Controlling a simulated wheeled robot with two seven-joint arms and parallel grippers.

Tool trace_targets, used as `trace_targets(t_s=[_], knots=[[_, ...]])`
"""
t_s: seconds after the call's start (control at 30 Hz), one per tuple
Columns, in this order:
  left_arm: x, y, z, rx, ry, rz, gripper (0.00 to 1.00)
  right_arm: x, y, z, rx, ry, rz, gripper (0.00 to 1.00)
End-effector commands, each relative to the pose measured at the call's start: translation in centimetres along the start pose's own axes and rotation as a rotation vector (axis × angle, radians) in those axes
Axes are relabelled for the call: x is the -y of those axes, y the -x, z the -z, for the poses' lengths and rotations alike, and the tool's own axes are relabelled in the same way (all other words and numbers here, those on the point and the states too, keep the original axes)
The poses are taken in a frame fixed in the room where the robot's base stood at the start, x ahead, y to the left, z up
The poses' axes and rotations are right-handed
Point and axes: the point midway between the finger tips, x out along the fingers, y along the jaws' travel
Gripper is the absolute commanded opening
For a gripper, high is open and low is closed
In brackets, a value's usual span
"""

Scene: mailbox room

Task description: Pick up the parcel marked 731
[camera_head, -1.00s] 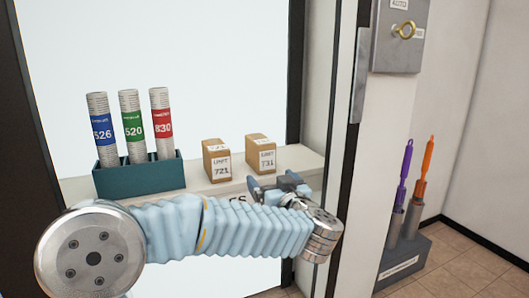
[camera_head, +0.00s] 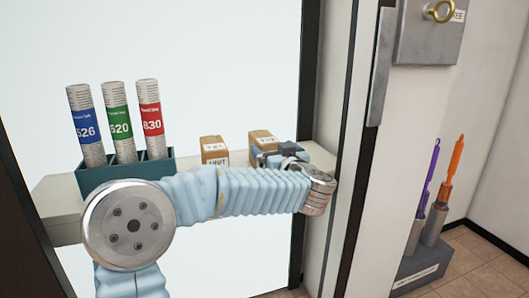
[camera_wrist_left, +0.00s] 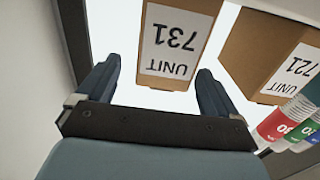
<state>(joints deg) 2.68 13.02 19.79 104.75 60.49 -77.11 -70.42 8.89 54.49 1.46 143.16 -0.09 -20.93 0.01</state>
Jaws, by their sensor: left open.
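The parcel marked 731 (camera_head: 261,136) is a small brown box with a white label, standing on a pale shelf (camera_head: 60,213). My left gripper (camera_head: 272,152) is in front of it and hides most of its front. In the left wrist view the parcel (camera_wrist_left: 180,40) appears upside down, with "UNIT 731" readable. Its near end lies between the open fingers (camera_wrist_left: 158,72) in the picture, with a gap visible on both sides. The jaws hold nothing. My right gripper is not in view.
A similar parcel marked 721 (camera_head: 214,151) stands just left; it also shows in the wrist view (camera_wrist_left: 268,50). A teal holder (camera_head: 165,165) with three labelled tubes is further left. A door frame (camera_head: 345,120) rises on the right, close to my left wrist.

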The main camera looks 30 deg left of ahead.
Motion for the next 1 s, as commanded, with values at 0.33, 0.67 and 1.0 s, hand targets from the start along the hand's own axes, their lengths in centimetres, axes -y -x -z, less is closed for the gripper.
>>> trace_targets(t_s=[0.33, 0.67, 1.0], knots=[[0.4, -4.7, -1.0, 0.001, 0.001, 0.001, 0.94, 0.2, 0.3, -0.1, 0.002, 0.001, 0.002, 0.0], [0.4, -5.2, -1.0, 0.0, 0.0, -0.001, 0.88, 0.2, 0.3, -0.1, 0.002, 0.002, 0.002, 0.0], [0.4, -5.2, -1.0, 0.0, 0.0, -0.001, 0.35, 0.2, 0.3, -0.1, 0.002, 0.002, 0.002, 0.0]])
